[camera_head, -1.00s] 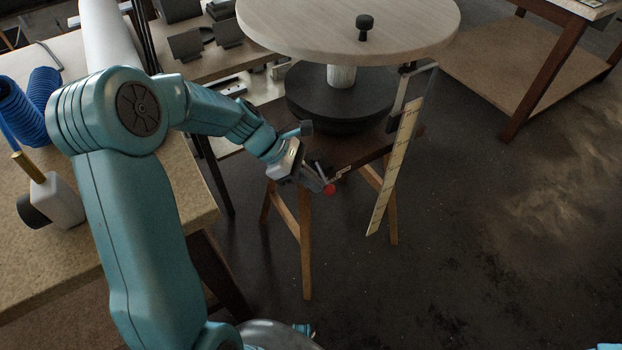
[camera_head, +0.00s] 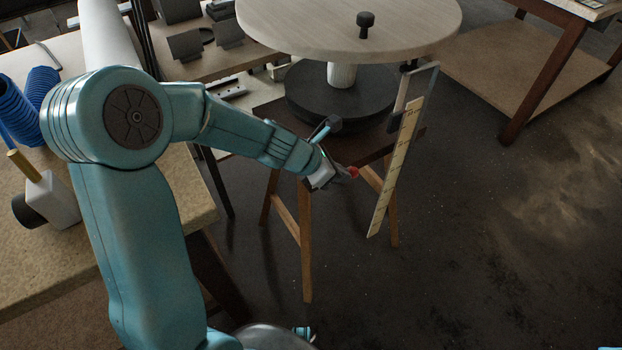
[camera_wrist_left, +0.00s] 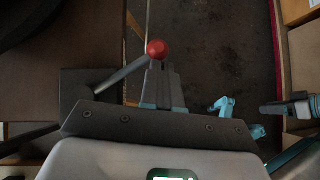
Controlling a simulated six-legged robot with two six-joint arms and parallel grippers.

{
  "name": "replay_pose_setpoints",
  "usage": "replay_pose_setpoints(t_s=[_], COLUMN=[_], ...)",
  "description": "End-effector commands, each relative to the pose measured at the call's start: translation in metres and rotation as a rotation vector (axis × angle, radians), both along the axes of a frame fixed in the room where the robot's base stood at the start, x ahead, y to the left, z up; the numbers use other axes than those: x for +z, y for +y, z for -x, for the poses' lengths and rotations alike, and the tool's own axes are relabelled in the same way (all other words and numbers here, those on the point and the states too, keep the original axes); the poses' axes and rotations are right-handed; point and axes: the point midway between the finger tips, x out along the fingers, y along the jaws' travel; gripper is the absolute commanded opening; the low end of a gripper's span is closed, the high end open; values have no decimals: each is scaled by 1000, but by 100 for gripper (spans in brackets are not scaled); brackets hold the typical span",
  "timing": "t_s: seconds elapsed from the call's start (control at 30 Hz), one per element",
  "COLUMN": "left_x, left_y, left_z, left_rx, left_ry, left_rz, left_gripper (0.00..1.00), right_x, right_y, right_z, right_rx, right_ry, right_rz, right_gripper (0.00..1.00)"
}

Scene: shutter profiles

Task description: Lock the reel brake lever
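The reel brake lever is a grey rod (camera_wrist_left: 122,75) with a red ball knob (camera_wrist_left: 157,48). My left gripper (camera_head: 340,172) is at the knob. In the left wrist view its dark fingers (camera_wrist_left: 163,75) are close together, with their tips right at the knob. The rod runs to the left of the fingers, and I see nothing clasped between them. Contact is hard to tell. The rod is mostly hidden in the head view.
A round pale tabletop (camera_head: 310,25) with a black knob (camera_head: 365,24) is above the stand. A pale measuring strip (camera_head: 395,170) hangs just right of my gripper. A workbench (camera_head: 120,235) with a blue coil (camera_head: 38,92) is at left. The floor at right is clear.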

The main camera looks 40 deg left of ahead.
Motion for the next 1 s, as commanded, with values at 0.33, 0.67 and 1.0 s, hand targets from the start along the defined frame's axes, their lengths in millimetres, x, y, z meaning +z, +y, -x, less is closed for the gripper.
replay_pose_setpoints(t_s=[0.33, 0.67, 1.0], left_x=[0, 0, 1], left_y=[-3, -3, -3], left_z=[-13, -16, -17], left_rx=[-3, -4, -4], left_ry=[1, -2, -4], left_rz=[1, 1, 1], left_gripper=[0, 0, 0], right_x=[7, 8, 8], right_y=[0, 0, 0], right_z=[0, 0, 0], right_rx=[0, 0, 0], right_ry=[0, 0, 0], right_rz=[0, 0, 0], right_gripper=[43, 43, 43])
